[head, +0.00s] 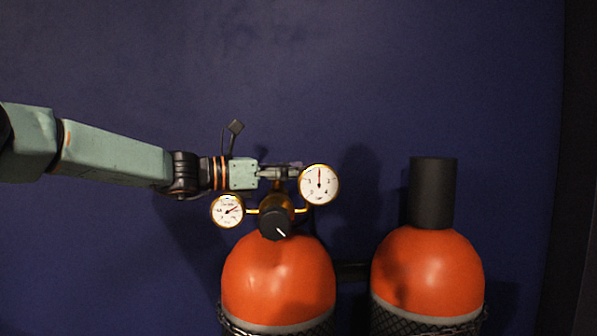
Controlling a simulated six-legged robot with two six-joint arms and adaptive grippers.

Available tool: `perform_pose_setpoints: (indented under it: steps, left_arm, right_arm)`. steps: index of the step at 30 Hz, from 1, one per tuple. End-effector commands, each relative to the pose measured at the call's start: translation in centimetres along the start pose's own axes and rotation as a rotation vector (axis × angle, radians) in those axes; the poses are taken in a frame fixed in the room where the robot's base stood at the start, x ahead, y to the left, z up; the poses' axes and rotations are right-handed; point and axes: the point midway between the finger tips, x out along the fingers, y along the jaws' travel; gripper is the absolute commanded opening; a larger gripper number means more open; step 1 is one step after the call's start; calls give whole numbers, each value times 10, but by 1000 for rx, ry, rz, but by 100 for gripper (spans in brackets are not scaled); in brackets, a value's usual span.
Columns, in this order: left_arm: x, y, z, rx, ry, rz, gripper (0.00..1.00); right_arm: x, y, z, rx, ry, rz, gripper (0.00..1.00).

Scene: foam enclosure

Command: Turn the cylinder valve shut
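The left orange cylinder (278,282) stands upright with a brass valve and regulator on its top. A black knob (274,224) with a white mark faces me at the front of the brass body. A small round gauge (227,211) sits to its left and a larger gauge (319,185) to its upper right. My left gripper (284,171) reaches in from the left, level, just above the brass fitting and behind the larger gauge's left edge. The gauge partly hides the fingertips, so I cannot tell their opening or contact. My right gripper is out of view.
A second orange cylinder (426,272) with a tall black cap (432,192) stands to the right. A dark bar (352,271) spans between the cylinders, and chain mesh wraps their lower parts. A plain dark blue wall (400,80) is behind; the space above is clear.

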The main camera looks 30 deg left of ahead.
Motion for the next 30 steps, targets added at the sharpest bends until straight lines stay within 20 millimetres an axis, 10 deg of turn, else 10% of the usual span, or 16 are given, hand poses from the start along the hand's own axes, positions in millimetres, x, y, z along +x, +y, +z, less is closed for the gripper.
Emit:
perform_pose_setpoints:
  steps: [19,30]
  left_arm:
    - [2,0,-1,-1,2,0,9]
    - [2,0,-2,-1,3,-1,4]
  right_arm:
    - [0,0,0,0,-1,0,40]
    - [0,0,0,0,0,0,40]
